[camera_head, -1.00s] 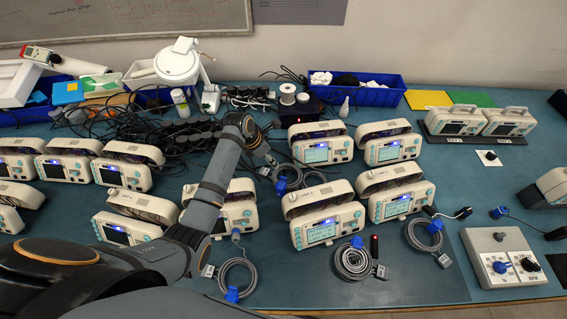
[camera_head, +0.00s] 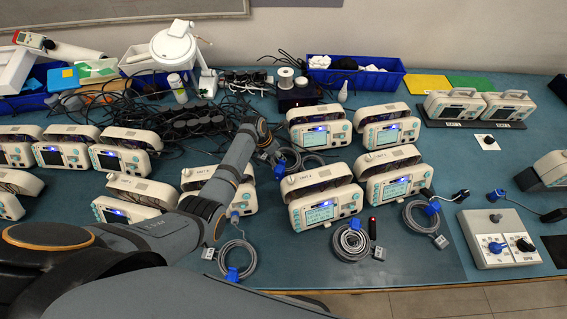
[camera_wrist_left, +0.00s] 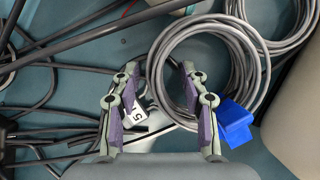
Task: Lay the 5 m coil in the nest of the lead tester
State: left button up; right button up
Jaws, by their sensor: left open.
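A grey cable coil (camera_head: 300,160) with a blue connector lies on the table among the monitors in the head view. In the left wrist view this coil (camera_wrist_left: 160,68) fills the right half, with its blue connector (camera_wrist_left: 235,122) and a white tag (camera_wrist_left: 138,113) that seems to read 5. My left gripper (camera_wrist_left: 158,85) is open over the coil's left side, its right finger overlapping the loops; contact cannot be told. A grey box with a blue and a black knob (camera_head: 483,222), possibly the lead tester, stands at the right; I cannot make out a nest. My right gripper is not in view.
Several cream monitors (camera_head: 325,205) stand around the coil. Other coils lie in front, at the left (camera_head: 236,260), middle (camera_head: 352,240) and right (camera_head: 422,217). Tangled black cables (camera_head: 180,125) lie behind my arm.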

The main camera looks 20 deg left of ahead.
pick_arm(q)
grip_shut()
jog(key=shift+r, duration=0.1)
dwell(0.4)
